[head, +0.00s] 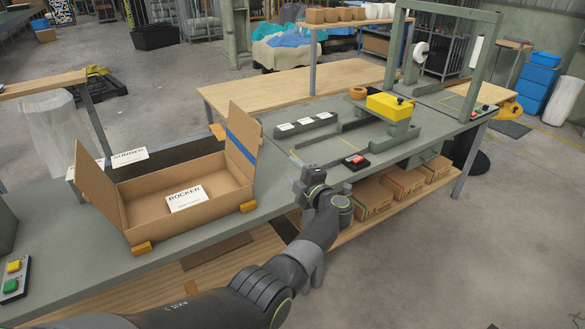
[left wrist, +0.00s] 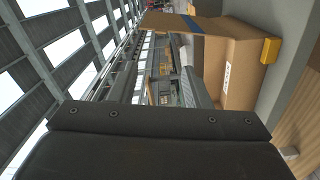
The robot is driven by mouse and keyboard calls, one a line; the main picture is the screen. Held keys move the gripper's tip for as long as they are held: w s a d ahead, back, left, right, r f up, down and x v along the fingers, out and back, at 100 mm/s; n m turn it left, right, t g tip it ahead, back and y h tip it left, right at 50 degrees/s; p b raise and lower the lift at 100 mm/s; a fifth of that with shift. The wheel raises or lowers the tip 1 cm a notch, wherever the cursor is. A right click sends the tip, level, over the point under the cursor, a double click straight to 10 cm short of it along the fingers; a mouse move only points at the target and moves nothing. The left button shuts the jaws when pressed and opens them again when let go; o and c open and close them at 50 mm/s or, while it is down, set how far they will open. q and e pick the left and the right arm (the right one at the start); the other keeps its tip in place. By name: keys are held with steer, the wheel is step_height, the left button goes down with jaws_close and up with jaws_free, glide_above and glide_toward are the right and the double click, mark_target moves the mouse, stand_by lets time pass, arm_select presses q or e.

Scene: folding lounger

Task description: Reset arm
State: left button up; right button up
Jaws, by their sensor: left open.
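My left arm reaches in from the lower left of the head view, and its left gripper (head: 301,180) is at the bench's front edge, right of the open cardboard box (head: 163,226). The gripper is open, and nothing shows between its fingers. The box also shows at the right of the left wrist view (left wrist: 240,62), apart from the dark gripper body along the bottom. A white card marked "ROCKER" (head: 186,199) lies in the box. My right gripper is not in view.
The grey bench (head: 289,207) carries a red button box (head: 357,162) and a yellow-topped press (head: 390,106) to the right. A green and yellow button panel (head: 13,278) is at the lower left. Cartons (head: 405,185) stand on the shelf below. The floor at right is clear.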

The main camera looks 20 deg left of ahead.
arm_select(q)
steer(key=s+a+f+m+t+h, duration=0.1)
steer(key=s+f+m+h, duration=0.2)
steer(key=f, duration=0.4)
steer(key=s+a+f+m+t+h, duration=0.15)
steer(key=f+m, duration=0.25)
steer(key=f, duration=0.4)
steer(key=s+a+f+m+t+h, duration=0.1)
steer(key=s+f+m+h, duration=0.2)
steer(key=f, duration=0.4)
steer(key=s+f+m+g+h+b, duration=0.1)
steer(key=s+f+m+g+h, duration=0.25)
steer(key=s+f+m, duration=0.95)
steer(key=s+a+f+g, duration=0.2)
steer(key=s+f, duration=0.5)
steer(key=s, duration=0.8)
steer(key=s+a+f+m+g+h, duration=0.1)
steer(key=s+f+g, duration=0.4)
steer(key=s, duration=1.1)
steer(key=s+a+f+g, duration=0.3)
steer(key=s+f, duration=0.7)
steer(key=s, duration=0.5)
steer(key=shift+s+a+f+m+g+h+b, duration=0.15)
steer(key=shift+a+f+m+g+h+b, duration=0.05)
steer(key=shift+a+m+g+h+b, duration=0.15)
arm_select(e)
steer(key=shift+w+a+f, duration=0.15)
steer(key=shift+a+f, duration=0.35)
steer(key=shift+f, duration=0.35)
